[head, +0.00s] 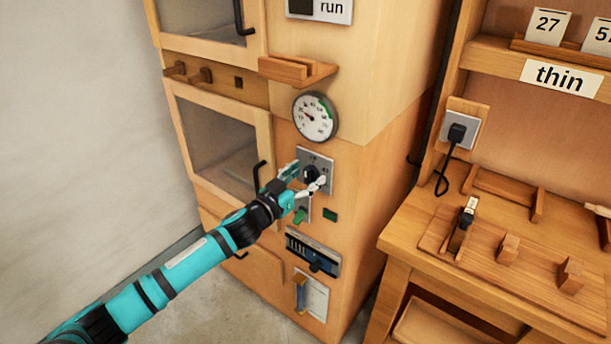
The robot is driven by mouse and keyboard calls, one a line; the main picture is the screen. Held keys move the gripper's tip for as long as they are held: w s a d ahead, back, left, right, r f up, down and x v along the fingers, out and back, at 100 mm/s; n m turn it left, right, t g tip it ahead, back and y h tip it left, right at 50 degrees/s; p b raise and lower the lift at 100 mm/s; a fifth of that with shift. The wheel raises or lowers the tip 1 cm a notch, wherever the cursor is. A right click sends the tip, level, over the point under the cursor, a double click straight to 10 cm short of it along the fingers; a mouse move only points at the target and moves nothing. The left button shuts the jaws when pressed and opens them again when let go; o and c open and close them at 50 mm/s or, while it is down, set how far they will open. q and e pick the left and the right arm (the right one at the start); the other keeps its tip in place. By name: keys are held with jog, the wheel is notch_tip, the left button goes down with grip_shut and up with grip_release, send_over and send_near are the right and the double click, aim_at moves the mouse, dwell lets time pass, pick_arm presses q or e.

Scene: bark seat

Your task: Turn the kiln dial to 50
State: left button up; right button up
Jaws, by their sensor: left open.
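The kiln (350,100) is a tall wooden cabinet with two glazed doors and a panel on its front. The dial (311,174) is a dark knob on a grey square plate, below a round gauge (315,116). Small marks stand around the knob, too small to read. My left gripper (306,183) is at the dial with its fingers apart, one on each side of the knob. I cannot tell whether the fingers touch it. The gripper covers the lower left of the plate. My right gripper is not in view.
A wooden shelf (297,70) juts out above the gauge. A workbench (420,240) with a plugged cable (441,185) stands right.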

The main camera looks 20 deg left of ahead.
pick_arm(q)
jog(key=shift+w, duration=0.15)
jog(key=shift+c, duration=0.3)
jog(key=c, duration=1.1)
